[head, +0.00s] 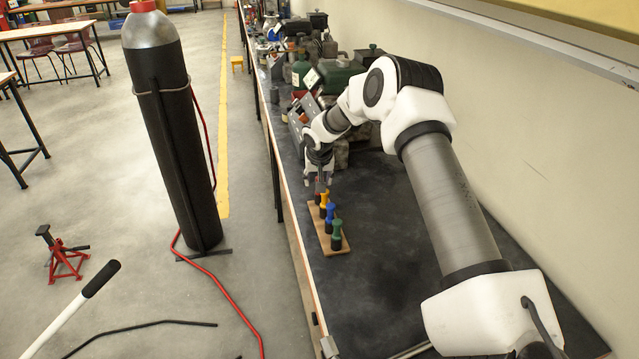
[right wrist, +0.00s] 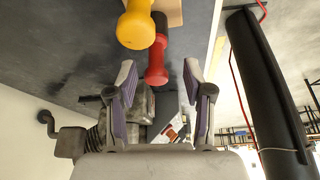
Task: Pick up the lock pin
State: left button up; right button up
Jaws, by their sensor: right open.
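A wooden board (head: 344,251) on the dark bench top holds a row of coloured, knob-headed pins. The row runs from a red pin (right wrist: 156,66) through a yellow pin (head: 325,199) and a blue pin (head: 330,213) to a green pin (head: 337,229). No label shows which is the lock pin. My right gripper (head: 321,183) points down over the far, red end of the row. In the right wrist view it is open (right wrist: 158,68), with the red pin's head between or just beyond the fingertips; contact is unclear. The yellow pin (right wrist: 137,25) is beside it. My left gripper is out of view.
Behind the gripper, the bench is crowded with a green canister (head: 335,78) and grey machine parts. A tall black gas cylinder (head: 172,140) stands on the floor left of the bench. The bench right of the board is clear; a wall bounds it.

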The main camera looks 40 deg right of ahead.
jog(key=x, duration=0.3)
jog(key=shift+d+f, duration=0.2)
jog(key=shift+d, duration=0.25)
jog(key=shift+s+a+r, duration=0.1)
jog(key=shift+a+r, duration=0.25)
grip_shut()
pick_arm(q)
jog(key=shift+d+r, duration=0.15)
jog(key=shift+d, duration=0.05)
pick_arm(e)
jog(key=shift+f, duration=0.1)
jog(key=shift+d, duration=0.1)
notch_tip(320, 180, up, 23)
